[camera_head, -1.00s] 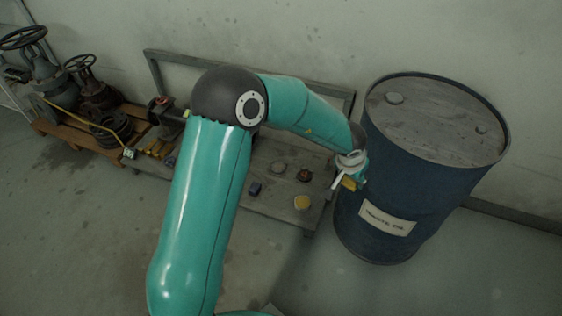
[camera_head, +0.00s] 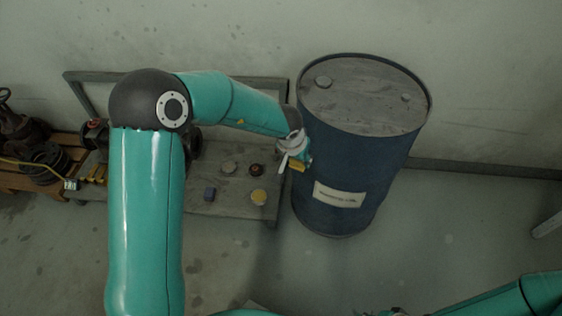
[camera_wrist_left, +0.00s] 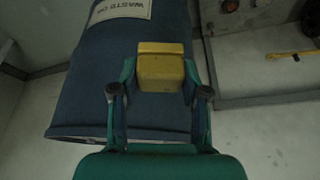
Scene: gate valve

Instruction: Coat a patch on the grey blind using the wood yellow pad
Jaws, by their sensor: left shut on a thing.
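My left gripper (camera_head: 297,160) is shut on a yellow block-shaped pad (camera_wrist_left: 162,68). In the head view it hangs beside the blue drum, above the right end of the low grey bench (camera_head: 232,208). In the left wrist view the pad sits between the two fingers, with the drum behind it.
The blue drum (camera_head: 350,165) stands close to the right of the left gripper. The floor right of the drum is mostly clear.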

